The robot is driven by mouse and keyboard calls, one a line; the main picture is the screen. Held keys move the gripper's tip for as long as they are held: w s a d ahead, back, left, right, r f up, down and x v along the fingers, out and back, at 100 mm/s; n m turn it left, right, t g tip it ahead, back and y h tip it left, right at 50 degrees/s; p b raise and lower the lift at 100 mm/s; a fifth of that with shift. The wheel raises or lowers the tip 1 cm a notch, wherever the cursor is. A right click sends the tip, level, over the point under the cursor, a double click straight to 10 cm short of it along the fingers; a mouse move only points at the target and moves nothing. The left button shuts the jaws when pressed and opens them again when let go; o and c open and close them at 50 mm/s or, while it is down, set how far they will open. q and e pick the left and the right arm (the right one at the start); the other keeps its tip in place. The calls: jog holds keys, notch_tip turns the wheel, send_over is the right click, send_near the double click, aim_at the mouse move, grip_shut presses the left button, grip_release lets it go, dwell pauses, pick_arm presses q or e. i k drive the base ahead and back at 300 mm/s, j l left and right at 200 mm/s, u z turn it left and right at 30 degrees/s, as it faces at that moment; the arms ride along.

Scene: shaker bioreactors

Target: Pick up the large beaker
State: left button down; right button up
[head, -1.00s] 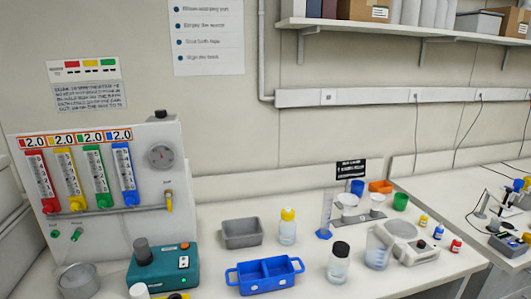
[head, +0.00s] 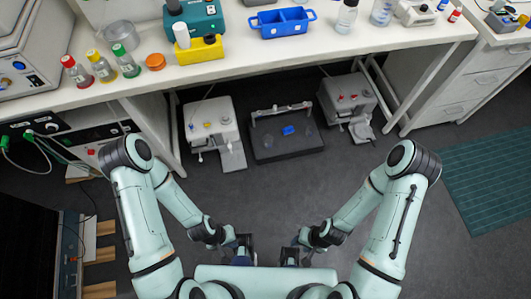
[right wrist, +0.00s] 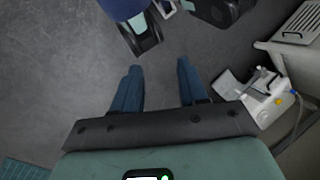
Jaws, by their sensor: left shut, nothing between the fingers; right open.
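The large beaker (head: 382,13), a clear vessel, stands on the bench near the top edge of the head view, partly cut off. It is right of a black-capped bottle (head: 346,17). My left gripper (head: 243,254) is low in the centre of the head view, shut and empty. My right gripper (head: 290,256) is beside it, also far from the beaker; in the right wrist view its two blue fingers (right wrist: 158,72) are spread apart with only floor between them. The beaker is not visible in the right wrist view.
The bench edge (head: 300,54) lies between my arms and the beaker. A blue divided tray (head: 283,23) and a yellow rack (head: 200,50) stand on it, with several small bottles at left. Devices (head: 287,132) stand on the floor below. A green mat (head: 492,170) lies at right.

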aim_at(268, 139)
jog(key=i+l+u, duration=0.15)
jog(key=i+u, duration=0.25)
jog(key=i+l+u, duration=0.2)
jog(key=u, duration=0.25)
jog(key=i+l+u, duration=0.1)
jog(key=i, duration=0.45)
